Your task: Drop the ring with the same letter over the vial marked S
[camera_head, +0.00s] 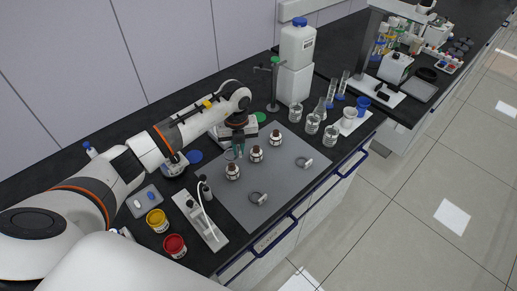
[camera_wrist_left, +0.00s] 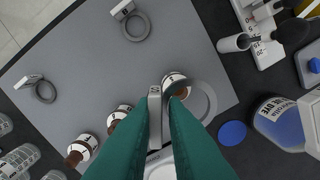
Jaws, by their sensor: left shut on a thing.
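My left gripper (camera_head: 237,152) is over the left part of the grey mat (camera_head: 286,190), behind the vials. In the left wrist view its green fingers (camera_wrist_left: 168,130) are shut on the tag of a grey ring (camera_wrist_left: 211,98); the tag reads S. Three brown-capped vials with white labels stand in a row: a front one (camera_head: 233,173), a middle one (camera_head: 256,154) and a back one (camera_head: 276,138). Their letters are too small to read surely. In the wrist view the held ring overlaps one vial (camera_wrist_left: 173,80); I cannot tell its height above it. My right gripper is out of view.
Two other tagged rings lie on the mat, one near the front (camera_head: 259,199) and one to the right (camera_head: 304,163). Glass beakers (camera_head: 312,124) stand beyond the right edge.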

